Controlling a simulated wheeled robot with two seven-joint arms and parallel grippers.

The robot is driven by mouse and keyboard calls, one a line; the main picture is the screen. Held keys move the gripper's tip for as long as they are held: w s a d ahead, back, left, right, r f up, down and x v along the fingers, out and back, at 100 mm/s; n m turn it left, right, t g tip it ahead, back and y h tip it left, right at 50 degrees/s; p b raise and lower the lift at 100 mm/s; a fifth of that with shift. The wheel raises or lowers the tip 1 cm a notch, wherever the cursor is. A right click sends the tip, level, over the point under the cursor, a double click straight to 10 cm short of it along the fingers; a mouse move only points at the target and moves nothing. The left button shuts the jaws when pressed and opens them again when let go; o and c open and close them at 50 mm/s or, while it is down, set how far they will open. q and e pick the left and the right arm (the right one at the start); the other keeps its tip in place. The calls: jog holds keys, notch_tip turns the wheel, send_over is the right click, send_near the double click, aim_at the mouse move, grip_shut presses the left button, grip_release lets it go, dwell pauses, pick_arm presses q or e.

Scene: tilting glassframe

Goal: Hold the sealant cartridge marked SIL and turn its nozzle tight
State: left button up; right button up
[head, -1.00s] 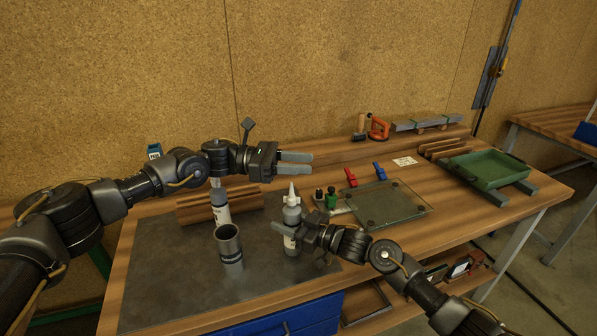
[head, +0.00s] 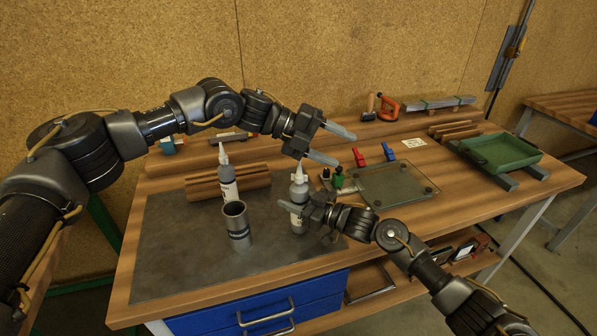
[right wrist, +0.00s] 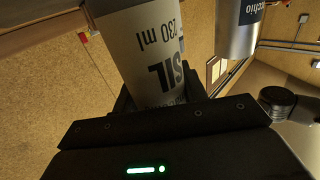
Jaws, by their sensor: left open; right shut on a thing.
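The grey sealant cartridge (head: 299,190) with a pale, pointed nozzle (head: 299,172) stands upright near the middle of the bench. Its label reads SIL and 230 ml in the right wrist view (right wrist: 150,50). My right gripper (head: 293,211) is shut around its lower body and hides part of it. My left gripper (head: 337,146) is open and empty, above and to the right of the nozzle, apart from it. Its fingers point right and slightly down. I cannot tell how tightly the nozzle sits.
A similar second cartridge (head: 228,185) stands to the left, before a grooved wooden block (head: 255,178). An open grey cylinder (head: 238,228) stands on the dark mat (head: 170,245).

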pick_arm(q)
jog(key=n+y, duration=0.2)
jog(key=n, duration=0.3)
jog(key=n+t+y, duration=0.6)
jog(key=n+y, duration=0.5)
jog(key=n, duration=2)
send_near(299, 174)
jog(key=x, duration=0.9)
